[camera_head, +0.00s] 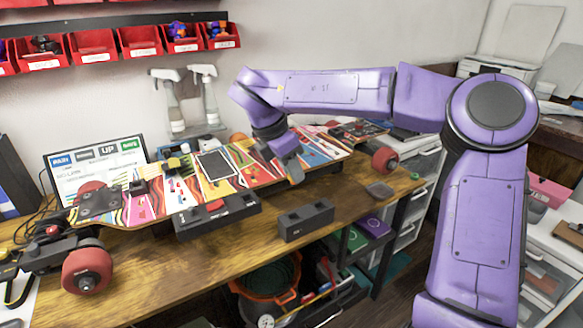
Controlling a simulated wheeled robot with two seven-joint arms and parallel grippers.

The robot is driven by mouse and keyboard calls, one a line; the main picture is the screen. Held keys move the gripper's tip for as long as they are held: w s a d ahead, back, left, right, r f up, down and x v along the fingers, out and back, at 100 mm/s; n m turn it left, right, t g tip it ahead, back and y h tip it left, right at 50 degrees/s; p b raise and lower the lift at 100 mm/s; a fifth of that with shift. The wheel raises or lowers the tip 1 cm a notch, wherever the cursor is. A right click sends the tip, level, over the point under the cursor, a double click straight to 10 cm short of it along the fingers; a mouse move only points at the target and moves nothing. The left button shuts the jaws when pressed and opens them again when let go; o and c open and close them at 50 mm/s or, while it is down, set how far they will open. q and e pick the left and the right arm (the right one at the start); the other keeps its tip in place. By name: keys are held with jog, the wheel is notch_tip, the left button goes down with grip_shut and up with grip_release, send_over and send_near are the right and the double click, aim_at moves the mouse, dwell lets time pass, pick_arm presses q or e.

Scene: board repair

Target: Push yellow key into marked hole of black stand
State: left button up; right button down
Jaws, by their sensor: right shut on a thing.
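My right gripper (292,170) points down over the right half of the colourful skateboard deck (145,208). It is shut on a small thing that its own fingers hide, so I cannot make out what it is. A black stand (217,216) is under the front edge of the deck. A separate black block with recesses (305,221) sits in front of it on the bench. I cannot make out the marked hole. My left gripper is not in view.
The wooden bench (150,275) has free room along its front. Red wheels (88,271) stick out at the deck's ends. A monitor (95,172) and spray bottles (205,95) stand behind. Red bins (140,40) hang on the wall. An orange-rimmed bucket (268,285) stands below.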

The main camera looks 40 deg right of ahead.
jog(key=shift+f+b, duration=3.5)
jog(key=shift+f, duration=0.35)
jog(key=shift+f+b, duration=1.7)
jog(key=shift+b, duration=0.4)
jog(key=c, duration=0.6)
grip_release()
jog(key=shift+r, duration=0.15)
jog(key=shift+r+p, duration=1)
jog(key=shift+r, duration=0.45)
